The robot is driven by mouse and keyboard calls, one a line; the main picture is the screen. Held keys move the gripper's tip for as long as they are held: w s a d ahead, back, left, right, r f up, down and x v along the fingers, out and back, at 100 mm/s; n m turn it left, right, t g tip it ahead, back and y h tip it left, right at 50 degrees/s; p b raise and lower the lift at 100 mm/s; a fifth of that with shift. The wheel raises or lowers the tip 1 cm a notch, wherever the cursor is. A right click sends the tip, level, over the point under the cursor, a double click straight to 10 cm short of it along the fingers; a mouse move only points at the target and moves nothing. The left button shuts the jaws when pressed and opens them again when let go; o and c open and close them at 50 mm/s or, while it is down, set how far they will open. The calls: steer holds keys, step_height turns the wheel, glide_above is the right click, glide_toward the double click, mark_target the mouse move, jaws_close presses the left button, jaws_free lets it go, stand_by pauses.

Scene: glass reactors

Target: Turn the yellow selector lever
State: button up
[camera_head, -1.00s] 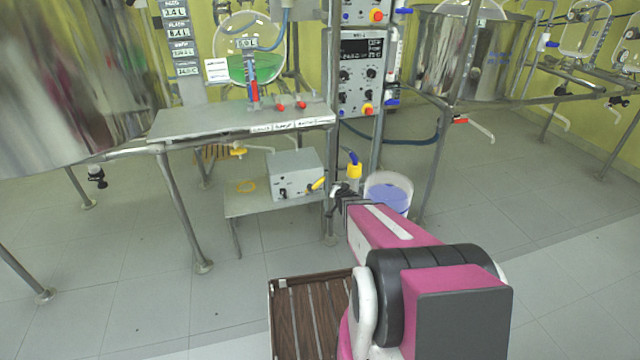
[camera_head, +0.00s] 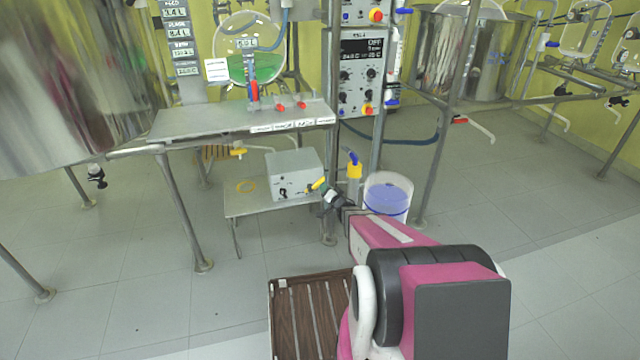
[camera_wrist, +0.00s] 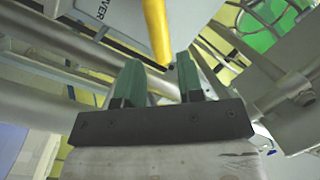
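The yellow selector lever (camera_head: 317,184) sticks out from the right side of the front of a grey box (camera_head: 293,168) on a low shelf. In the wrist view the lever (camera_wrist: 156,30) is a yellow bar coming down from the top, beside the box's lettered face (camera_wrist: 115,18). My gripper (camera_head: 326,191) is just right of the lever in the head view. In the wrist view its two green fingers (camera_wrist: 160,62) stand apart, with the lever's end at the gap between their tips. I cannot tell whether either finger touches it.
The low shelf (camera_head: 250,208) carries a yellow ring left of the box. A steel table (camera_head: 200,122) stands above, on metal legs. A yellow-capped fitting (camera_head: 354,168) and a bucket of bluish liquid (camera_head: 388,205) are right of my gripper.

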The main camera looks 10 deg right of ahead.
mark_target(320, 182)
steer(key=x, duration=0.6)
steer(key=shift+w, duration=0.1)
jaws_close()
